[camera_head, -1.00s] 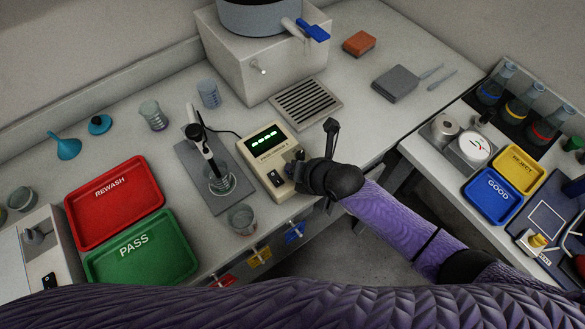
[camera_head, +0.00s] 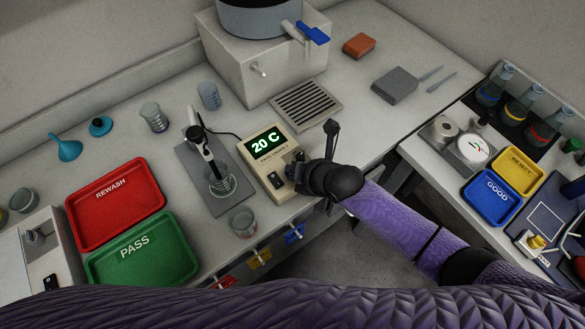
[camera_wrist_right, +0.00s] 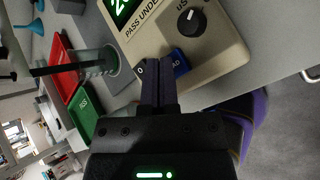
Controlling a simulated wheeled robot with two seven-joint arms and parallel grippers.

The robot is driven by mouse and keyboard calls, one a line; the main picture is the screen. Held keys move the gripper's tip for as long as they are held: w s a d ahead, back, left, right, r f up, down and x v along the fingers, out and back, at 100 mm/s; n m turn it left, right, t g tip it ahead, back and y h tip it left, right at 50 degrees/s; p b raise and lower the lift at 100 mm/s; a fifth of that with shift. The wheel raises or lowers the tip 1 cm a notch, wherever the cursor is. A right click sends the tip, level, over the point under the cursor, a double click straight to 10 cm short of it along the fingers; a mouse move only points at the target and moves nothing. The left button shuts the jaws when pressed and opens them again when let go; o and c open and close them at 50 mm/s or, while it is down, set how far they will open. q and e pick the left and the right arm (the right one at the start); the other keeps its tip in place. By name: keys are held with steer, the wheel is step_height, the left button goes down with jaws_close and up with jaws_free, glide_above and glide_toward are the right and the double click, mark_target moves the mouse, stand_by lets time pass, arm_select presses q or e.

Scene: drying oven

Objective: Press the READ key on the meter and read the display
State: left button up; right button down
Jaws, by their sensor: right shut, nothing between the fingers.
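The cream meter (camera_head: 257,172) stands at the bench's front edge. Its display (camera_head: 266,141) is lit with green text reading "20 C". In the right wrist view, the blue key (camera_wrist_right: 180,62) shows the letters "AD", its rest hidden by my fingers. A black dial (camera_wrist_right: 191,21) sits beyond it on the meter. My right gripper (camera_wrist_right: 160,88) is shut and empty, its fingertips at the blue key; whether they touch it I cannot tell. In the head view my right gripper (camera_head: 297,174) is at the meter's right side. My left gripper is not in view.
A probe on a stand dips into a beaker (camera_head: 219,184) left of the meter. Another beaker (camera_head: 243,222) stands in front, near the edge. Red (camera_head: 115,203) and green (camera_head: 143,250) trays lie farther left. A metal grille (camera_head: 305,104) lies behind the meter.

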steer(key=shift+r, duration=0.4)
step_height(320, 180, up, 5)
steer(key=p, duration=0.5)
steer(key=shift+r, duration=0.1)
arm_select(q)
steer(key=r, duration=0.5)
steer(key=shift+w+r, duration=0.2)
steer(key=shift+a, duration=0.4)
